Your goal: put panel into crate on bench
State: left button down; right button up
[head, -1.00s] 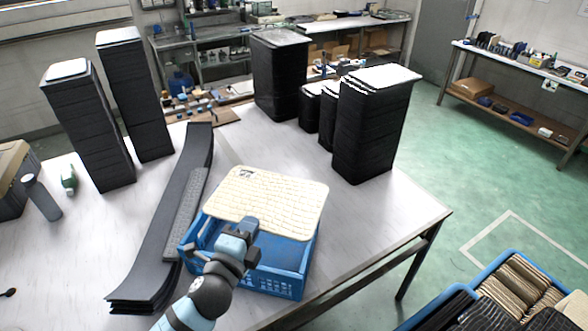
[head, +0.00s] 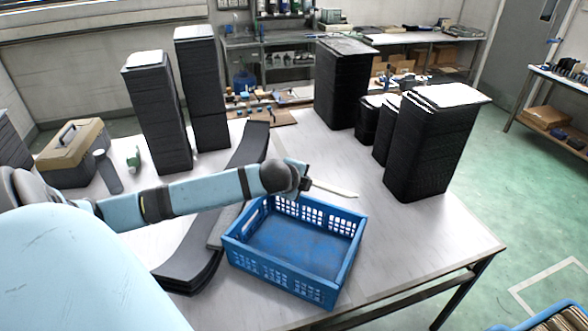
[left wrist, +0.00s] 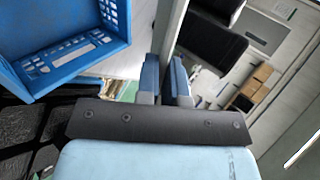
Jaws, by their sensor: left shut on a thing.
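The cream panel (head: 335,191) shows almost edge-on in the head view, above the far rim of the crate. My left gripper (head: 307,182) is shut on its left end and holds it up. In the left wrist view the two fingers (left wrist: 167,72) pinch the panel, which appears as a thin strip (left wrist: 172,30). The blue crate (head: 290,280) stands on the white bench (head: 400,245), with its blue floor bare and empty. It also shows in the left wrist view (left wrist: 70,60) at upper left. My right gripper is in neither view.
Tall black stacks stand at the back left (head: 160,115) and right (head: 430,150) of the bench. Long dark curved sheets (head: 190,265) lie left of the crate. A toolbox (head: 72,150) sits at far left. Bare bench lies right of the crate.

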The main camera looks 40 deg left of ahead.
pick_arm(q)
jog(key=shift+a+r+g, duration=0.15)
jog(key=shift+a+r, duration=0.1)
jog(key=shift+a, duration=0.35)
jog(key=shift+a+r+g, duration=0.15)
jog(key=shift+a+r, duration=0.05)
jog(key=shift+a, duration=0.35)
jog(key=shift+a+f+n, duration=0.1)
jog(key=shift+n, duration=0.2)
notch_tip(320, 180, down, 22)
jog(key=b, duration=1.5)
jog(key=shift+f+b, duration=0.15)
jog(key=shift+b, duration=0.15)
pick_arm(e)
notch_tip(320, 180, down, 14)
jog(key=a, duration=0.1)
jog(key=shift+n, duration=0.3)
pick_arm(q)
jog(key=shift+f, duration=0.6)
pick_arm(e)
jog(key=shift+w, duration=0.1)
